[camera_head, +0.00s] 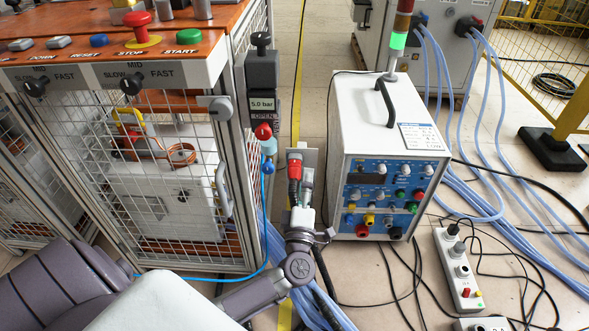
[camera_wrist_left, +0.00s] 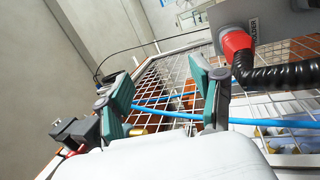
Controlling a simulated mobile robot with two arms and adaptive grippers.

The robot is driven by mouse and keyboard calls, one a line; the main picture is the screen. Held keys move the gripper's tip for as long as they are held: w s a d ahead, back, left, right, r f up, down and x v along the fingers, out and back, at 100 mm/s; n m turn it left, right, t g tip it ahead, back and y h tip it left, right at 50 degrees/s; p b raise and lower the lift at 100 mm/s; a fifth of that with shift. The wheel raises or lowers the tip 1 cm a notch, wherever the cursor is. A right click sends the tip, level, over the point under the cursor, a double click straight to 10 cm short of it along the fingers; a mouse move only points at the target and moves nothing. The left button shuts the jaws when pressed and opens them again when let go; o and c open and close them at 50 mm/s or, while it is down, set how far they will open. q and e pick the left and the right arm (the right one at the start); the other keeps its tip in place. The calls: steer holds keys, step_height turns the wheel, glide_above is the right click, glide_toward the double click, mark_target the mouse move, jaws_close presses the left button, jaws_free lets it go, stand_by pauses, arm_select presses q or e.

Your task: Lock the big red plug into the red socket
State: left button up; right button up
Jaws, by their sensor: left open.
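The big red plug (camera_head: 295,165) sits on a grey holder plate (camera_head: 310,158) left of the white heater unit, with a thick black ribbed cable hanging from it. In the left wrist view the red plug (camera_wrist_left: 236,43) is at the upper right, against the plate marked HOLDER. My left gripper (camera_head: 306,182) is just beside the plug and cable in the head view. In the left wrist view its green-padded fingers (camera_wrist_left: 160,85) are apart and empty, left of the plug. A red socket (camera_head: 362,231) shows low on the heater's blue front panel. My right gripper is not in view.
The white heater unit (camera_head: 388,130) stands right of the holder. A mesh cage (camera_head: 160,225) with a button console is on the left. A blue hose (camera_head: 265,220) runs down the cage's edge. A power strip (camera_head: 457,268) and loose cables lie on the floor at right.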

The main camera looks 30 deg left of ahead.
mark_target(294, 171)
arm_select(q)
steer(key=a+f+n+g, duration=0.1)
steer(key=f, duration=0.2)
steer(key=w+a+f+g, duration=0.1)
steer(key=a+f, duration=0.1)
steer(key=a+f+n+g, duration=0.1)
steer(key=a+f, duration=0.1)
steer(key=f, duration=0.1)
steer(key=shift+w+f+n+g, duration=0.3)
steer(key=shift+w+g, duration=0.1)
steer(key=shift+w+a, duration=0.15)
steer(key=shift+w, duration=0.2)
steer(key=b+x, duration=0.2)
steer(key=x, duration=0.4)
steer(key=shift+w+a+b, duration=0.2)
steer(key=shift+w+b, duration=0.05)
steer(key=shift+b, duration=0.1)
steer(key=shift+w+a, duration=0.3)
steer(key=shift+w, duration=0.2)
steer(key=shift+w+a+r, duration=0.1)
steer(key=shift+w, duration=0.1)
